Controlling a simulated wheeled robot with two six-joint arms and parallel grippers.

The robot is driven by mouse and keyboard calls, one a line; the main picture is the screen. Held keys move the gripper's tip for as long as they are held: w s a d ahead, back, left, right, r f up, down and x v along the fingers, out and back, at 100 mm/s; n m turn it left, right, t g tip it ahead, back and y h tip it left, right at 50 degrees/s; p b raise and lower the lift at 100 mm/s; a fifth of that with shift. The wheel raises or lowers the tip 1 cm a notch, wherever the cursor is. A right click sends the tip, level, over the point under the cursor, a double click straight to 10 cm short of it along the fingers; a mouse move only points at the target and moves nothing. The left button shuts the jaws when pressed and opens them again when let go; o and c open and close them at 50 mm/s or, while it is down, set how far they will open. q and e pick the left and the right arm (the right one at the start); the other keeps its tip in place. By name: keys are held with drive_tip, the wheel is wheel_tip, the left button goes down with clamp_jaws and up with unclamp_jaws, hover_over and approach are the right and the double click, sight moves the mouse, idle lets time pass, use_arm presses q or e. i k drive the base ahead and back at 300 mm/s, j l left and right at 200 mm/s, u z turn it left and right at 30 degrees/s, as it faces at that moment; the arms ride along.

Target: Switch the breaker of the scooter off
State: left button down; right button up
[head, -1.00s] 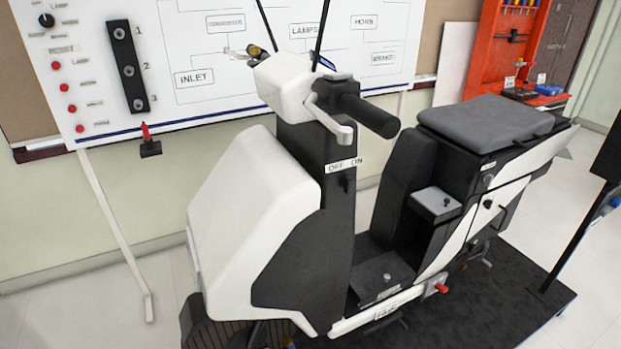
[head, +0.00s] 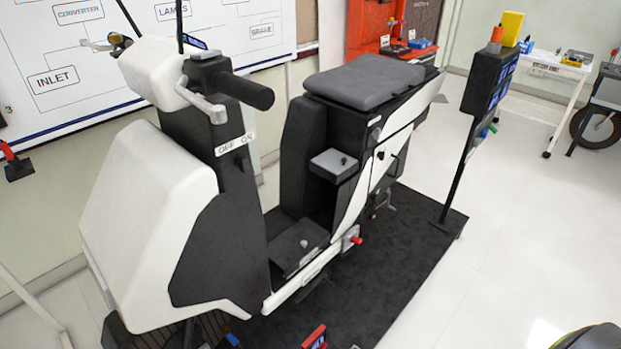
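The white and black scooter (head: 150,215) stands on a dark mat (head: 400,255), seen from its front side. An "OFF ON" label (head: 234,144) is on its black column, with a small dark switch or key (head: 240,164) just below; its position is too small to tell. A small red part (head: 356,240) sticks out low on the side. I cannot tell which of these is the breaker. Neither of my grippers is in view.
A black display post (head: 490,80) stands on the mat's right part. A white table (head: 545,70) and a wheel (head: 597,125) are at the far right. A whiteboard (head: 60,90) is behind the scooter. A small red device (head: 315,337) shows at the bottom edge.

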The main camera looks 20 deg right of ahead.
sight(354, 239)
drive_tip(key=z, duration=1.15)
drive_tip(key=i+l, duration=0.25)
drive_tip(key=i+l+u, duration=0.1)
drive_tip(key=l, duration=0.4)
drive_tip(key=i+l, duration=0.55)
drive_tip(key=l, duration=0.2)
drive_tip(key=i+l+u, duration=0.1)
drive_tip(key=i+l, duration=0.15)
drive_tip(key=l, duration=0.15)
drive_tip(key=i+l, duration=0.2)
drive_tip(key=l, duration=0.2)
